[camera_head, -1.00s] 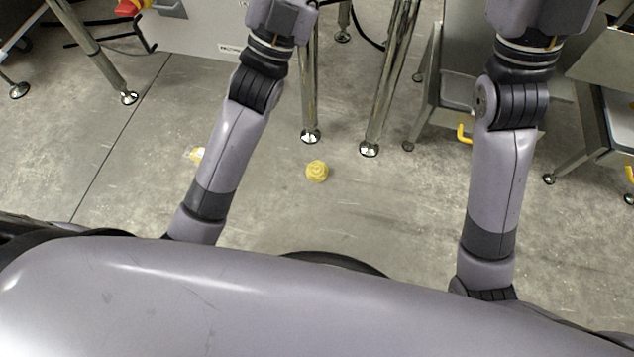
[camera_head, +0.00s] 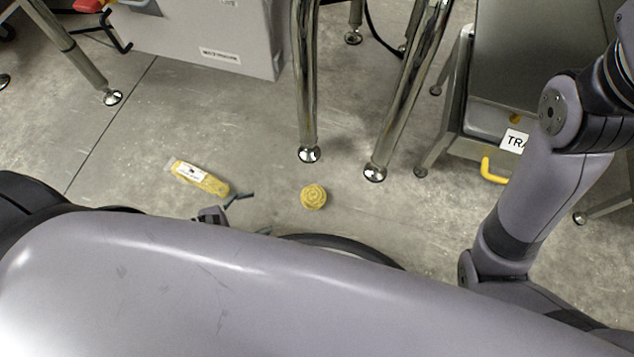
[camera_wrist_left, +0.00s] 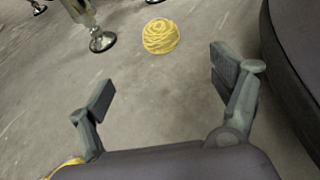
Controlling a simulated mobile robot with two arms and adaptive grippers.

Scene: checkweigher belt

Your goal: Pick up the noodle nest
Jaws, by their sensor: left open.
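The noodle nest (camera_head: 313,197) is a small round yellow coil lying on the grey floor, just in front of the chrome legs. It also shows in the left wrist view (camera_wrist_left: 160,36), ahead of the fingers and a little above the middle of the gap. My left gripper (camera_head: 232,206) is low, to the left of the nest, partly hidden behind my own body. In the left wrist view its two fingers (camera_wrist_left: 166,82) are wide apart with nothing between them. The nest is apart from both fingers. My right gripper is out of view; only its arm shows at the right.
A yellow packet with a white label (camera_head: 200,178) lies on the floor left of my left gripper. Chrome legs with round feet (camera_head: 308,154) stand just behind the nest. A grey stand with a yellow handle (camera_head: 494,170) is at the right. Floor around the nest is clear.

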